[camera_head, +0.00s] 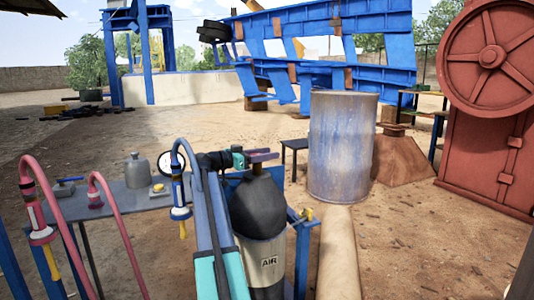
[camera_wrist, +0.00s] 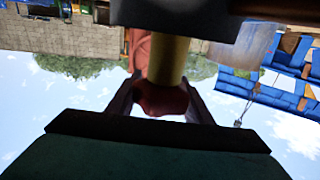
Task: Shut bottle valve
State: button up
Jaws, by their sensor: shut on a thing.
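The dark grey air bottle (camera_head: 258,208), marked AIR, stands upright at the front centre of the head view. In the wrist view, which looks upside down, its red valve knob (camera_wrist: 160,100) and brass-coloured stem (camera_wrist: 168,60) are visible. My gripper (camera_head: 262,156) is at the bottle's top in the head view. In the wrist view, my gripper's two fingers (camera_wrist: 158,104) lie on either side of the red knob, shut on it. The fingers and my gripper body partly hide the knob, and its turned position cannot be told.
A grey bench (camera_head: 120,200) with a gauge, a small grey can and hose torches stands left of the bottle. A blue-grey drum (camera_head: 342,145) stands behind it on the right. A blue post (camera_head: 302,255) is close to the bottle's right side. Open sandy ground lies behind.

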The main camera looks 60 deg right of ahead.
jog(key=shift+s+r+m+g+y, duration=0.15)
jog(key=shift+r+m+g+y, duration=0.3)
jog(key=shift+g, duration=0.25)
jog(key=shift+c, duration=0.2)
jog(key=shift+o, duration=0.2)
jog(key=shift+s+a+f, duration=0.1)
jog(key=shift+a+f, duration=0.05)
jog(key=o, duration=0.9)
jog(key=shift+o, duration=0.7)
jog(key=shift+f, duration=0.1)
